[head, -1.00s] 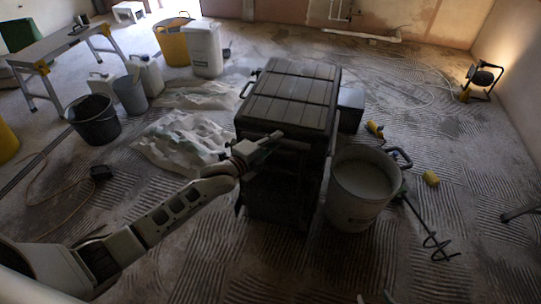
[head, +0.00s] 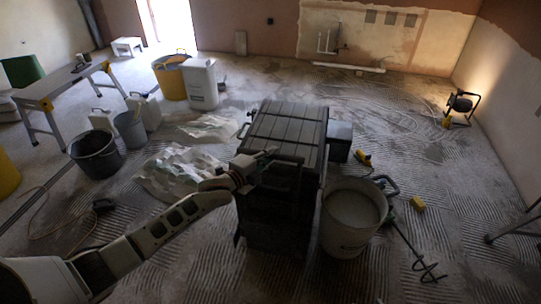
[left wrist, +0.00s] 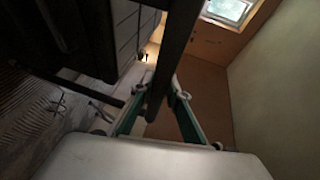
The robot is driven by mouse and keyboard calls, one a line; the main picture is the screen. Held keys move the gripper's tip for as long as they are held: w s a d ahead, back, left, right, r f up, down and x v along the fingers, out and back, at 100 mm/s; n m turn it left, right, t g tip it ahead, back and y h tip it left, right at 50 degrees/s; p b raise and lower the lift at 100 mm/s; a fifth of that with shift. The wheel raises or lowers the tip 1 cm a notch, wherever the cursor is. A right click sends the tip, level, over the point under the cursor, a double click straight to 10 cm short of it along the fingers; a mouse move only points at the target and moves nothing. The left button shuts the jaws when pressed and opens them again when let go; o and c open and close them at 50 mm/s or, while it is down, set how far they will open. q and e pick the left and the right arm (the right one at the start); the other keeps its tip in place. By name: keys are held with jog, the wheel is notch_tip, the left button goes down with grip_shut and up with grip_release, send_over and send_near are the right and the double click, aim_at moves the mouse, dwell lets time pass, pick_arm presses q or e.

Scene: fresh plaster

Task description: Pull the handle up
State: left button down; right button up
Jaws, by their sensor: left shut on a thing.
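A dark chest (head: 289,122) with a ribbed lid stands on the floor in the middle of the head view. Its handle is a dark bar (left wrist: 175,55), which runs between my gripper's fingers in the left wrist view. My left gripper (head: 265,156) is at the near upper edge of the chest, shut on the handle; it also shows in the left wrist view (left wrist: 157,108). The exact contact is dim in both views. My right gripper is not in view.
A pale bucket (head: 352,215) stands close to the chest's right side, with a mixer paddle (head: 415,255) beside it. A crumpled pale sheet (head: 175,172) and a black bucket (head: 95,155) lie to the left.

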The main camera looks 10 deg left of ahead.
pick_arm(q)
jog(key=shift+r, duration=0.2)
jog(key=c, duration=1.9)
grip_release()
jog(key=v, duration=1.2)
jog(key=shift+f, duration=0.1)
jog(key=s+f+n+g+y, duration=0.1)
jog(key=s+f+n, duration=0.5)
jog(key=s, duration=0.3)
jog(key=s+f+n+g+y, duration=0.1)
jog(key=s+f+n, duration=0.5)
jog(key=s, duration=0.2)
jog(key=s+f+n+g+y, duration=0.1)
jog(key=s+f+n, duration=0.4)
jog(key=s, duration=0.4)
jog(key=shift+s+a+f+n+g+y, duration=0.15)
jog(key=shift+f+n+y, duration=0.05)
jog(key=shift+f, duration=0.25)
jog(key=shift+s+a+f+n+g+y, duration=0.15)
jog(key=shift+s+a+f+n+y, duration=0.05)
jog(key=shift+f, duration=0.25)
